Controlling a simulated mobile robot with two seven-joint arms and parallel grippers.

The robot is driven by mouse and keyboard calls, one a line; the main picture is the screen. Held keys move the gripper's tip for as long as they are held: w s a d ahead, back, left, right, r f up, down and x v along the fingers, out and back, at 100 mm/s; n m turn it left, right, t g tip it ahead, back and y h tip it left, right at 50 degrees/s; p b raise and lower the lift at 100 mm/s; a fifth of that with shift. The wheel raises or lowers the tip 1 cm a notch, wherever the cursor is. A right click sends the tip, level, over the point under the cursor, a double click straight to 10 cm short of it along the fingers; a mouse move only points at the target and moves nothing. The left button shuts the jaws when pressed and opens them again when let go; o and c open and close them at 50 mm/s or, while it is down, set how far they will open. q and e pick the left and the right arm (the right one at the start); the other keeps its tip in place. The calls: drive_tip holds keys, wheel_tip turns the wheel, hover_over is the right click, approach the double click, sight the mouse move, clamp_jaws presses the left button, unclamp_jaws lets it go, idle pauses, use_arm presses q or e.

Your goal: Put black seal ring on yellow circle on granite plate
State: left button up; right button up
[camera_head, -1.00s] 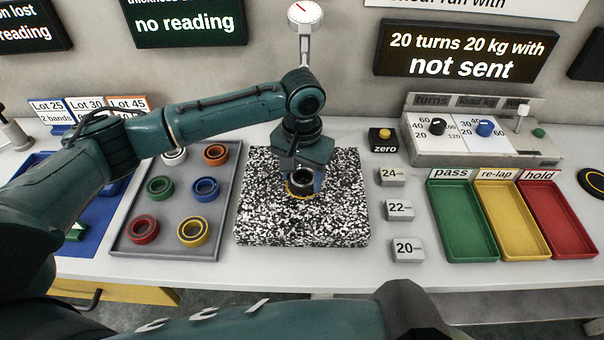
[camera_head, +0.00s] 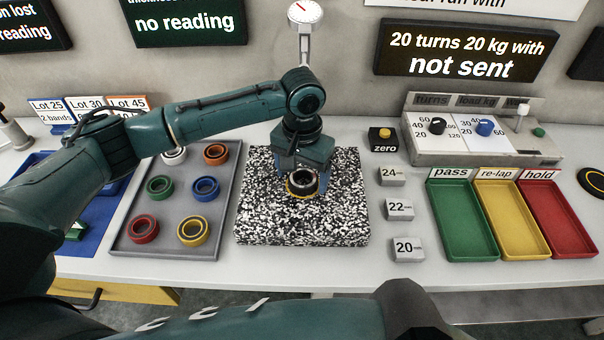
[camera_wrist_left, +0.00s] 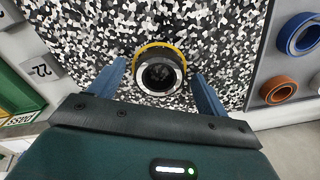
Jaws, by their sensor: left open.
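The black seal ring (camera_head: 303,181) sits on the yellow circle (camera_head: 289,188) on the speckled granite plate (camera_head: 340,215). In the left wrist view, the ring (camera_wrist_left: 160,76) covers most of the yellow circle (camera_wrist_left: 146,50), whose edge shows along the ring's far side and flanks. My left gripper (camera_wrist_left: 158,88) is open, with one blue finger on each side of the ring and a gap to both. My right gripper does not show.
A grey tray (camera_head: 180,252) with several coloured rings lies left of the plate. Weight blocks (camera_head: 400,210) stand to its right, then green (camera_head: 465,256), yellow (camera_head: 515,254) and red (camera_head: 565,250) trays. A dial gauge (camera_head: 305,15) stands behind the plate.

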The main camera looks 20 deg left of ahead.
use_arm(q)
wheel_tip(320, 180, up, 12)
drive_tip(key=shift+f, duration=0.15)
idle(0.6)
